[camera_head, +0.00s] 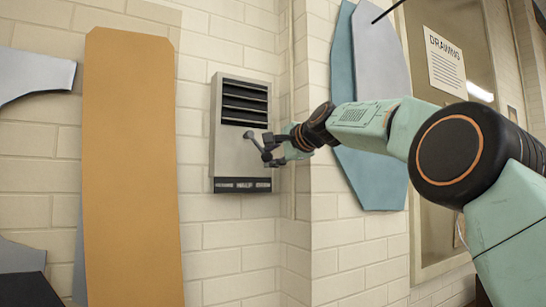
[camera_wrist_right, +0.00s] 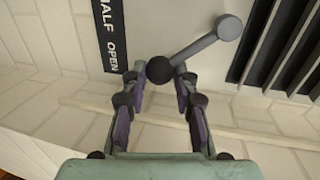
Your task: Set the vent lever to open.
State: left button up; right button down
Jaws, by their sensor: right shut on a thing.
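The grey vent (camera_head: 227,150) is fixed to the brick wall, with dark slats at the top and a black label strip (camera_head: 242,185) along its bottom. Its grey lever (camera_wrist_right: 199,47) slants down and right from the pivot in the head view and ends in a black knob (camera_wrist_right: 159,70). My right gripper (camera_head: 268,152) is shut on the knob, with a finger on each side in the wrist view (camera_wrist_right: 161,74). The strip reads HALF and OPEN (camera_wrist_right: 117,49) there; the lever leans toward the OPEN end. Exact alignment is unclear. My left gripper is out of view.
A tall orange wooden panel (camera_head: 130,170) leans at the left, with grey-blue pieces (camera_head: 35,75) beside it. Blue panels (camera_head: 370,185) hang on the wall right of the vent. A wall corner (camera_head: 305,240) stands close right of the vent.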

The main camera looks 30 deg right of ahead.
jog(key=c, duration=1.5)
grip_release()
jog(key=shift+a+r, duration=0.1)
jog(key=o, duration=0.5)
jog(key=shift+w+a, duration=0.1)
jog(key=shift+a, duration=0.2)
jog(key=shift+s+d+r, duration=0.1)
jog(key=shift+s+d, duration=0.05)
jog(key=shift+s, duration=0.3)
jog(key=shift+s+d+r, duration=0.1)
jog(key=shift+s+d, duration=0.05)
jog(key=shift+s, duration=0.25)
jog(key=v, duration=0.6)
jog(key=shift+w+a, duration=0.15)
jog(key=shift+s, duration=0.25)
